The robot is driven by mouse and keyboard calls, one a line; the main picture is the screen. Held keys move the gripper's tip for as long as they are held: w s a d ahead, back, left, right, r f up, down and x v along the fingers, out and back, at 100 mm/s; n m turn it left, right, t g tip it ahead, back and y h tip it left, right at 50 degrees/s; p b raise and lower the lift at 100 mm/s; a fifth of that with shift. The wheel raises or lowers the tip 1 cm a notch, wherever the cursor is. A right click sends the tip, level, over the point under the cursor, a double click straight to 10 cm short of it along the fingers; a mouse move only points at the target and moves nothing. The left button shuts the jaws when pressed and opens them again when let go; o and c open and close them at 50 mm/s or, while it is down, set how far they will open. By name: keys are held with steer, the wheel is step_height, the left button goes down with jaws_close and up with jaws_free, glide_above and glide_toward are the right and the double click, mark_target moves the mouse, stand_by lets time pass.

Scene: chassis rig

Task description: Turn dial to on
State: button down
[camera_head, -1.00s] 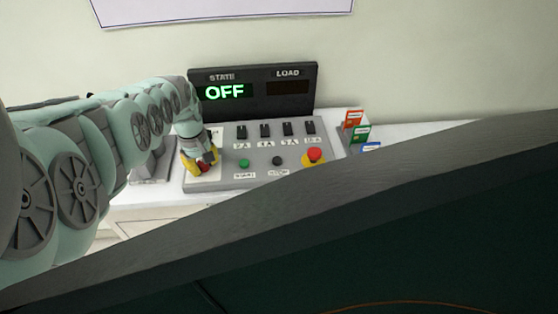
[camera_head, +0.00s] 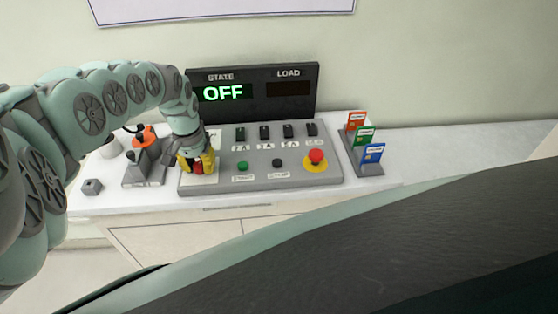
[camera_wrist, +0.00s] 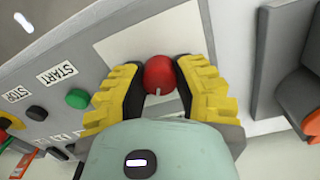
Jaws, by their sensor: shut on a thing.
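The dial is a round red knob with a small white mark, seen best in the wrist view (camera_wrist: 160,74). It sits on a white plate (camera_wrist: 110,48) at the left end of the grey control panel (camera_head: 262,178). My gripper (camera_head: 199,166) is over the panel's left end, and its yellow ribbed fingers in the wrist view (camera_wrist: 157,88) are closed on both sides of the knob. The white mark points toward the gripper's palm. The STATE display (camera_head: 223,92) reads OFF in green. In the head view the knob is mostly hidden by the fingers.
A green START button (camera_head: 242,166), a dark button (camera_head: 277,163) and a red emergency button (camera_head: 316,156) are on the panel, with several black switches behind. A card rack (camera_head: 364,142) stands right; a grey holder with an orange top (camera_head: 144,137) stands left.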

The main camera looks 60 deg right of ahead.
mark_target(197, 164)
steer(key=shift+w+f+m+b, duration=0.1)
steer(key=shift+m+b, duration=0.6)
steer(key=shift+m, duration=0.5)
steer(key=c, duration=0.6)
jaws_free()
steer(key=shift+c, duration=0.2)
step_height(197, 164, up, 12)
steer(key=shift+w, duration=0.1)
